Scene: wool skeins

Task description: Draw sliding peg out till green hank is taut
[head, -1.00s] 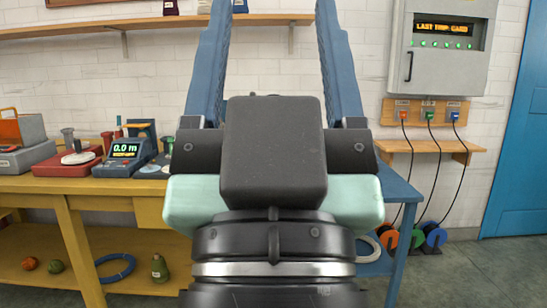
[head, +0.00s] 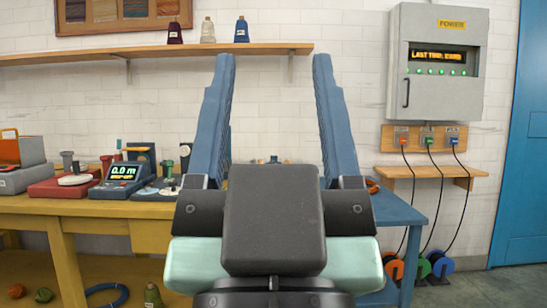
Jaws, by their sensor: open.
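My gripper (head: 273,78) is open and empty in the middle of the head view. Its two long blue fingers point up and away, with bare white wall between them. The sliding peg and the green hank cannot be made out. My gripper and wrist cover much of the blue table (head: 400,208), where only small bits of things show behind and between the fingers.
A yellow bench (head: 60,207) at left carries a meter reading 0.0 m (head: 122,175) and a red device (head: 68,183). A wall shelf (head: 150,49) holds three cones of yarn. A grey power box (head: 436,62) hangs at right above plugged cables.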

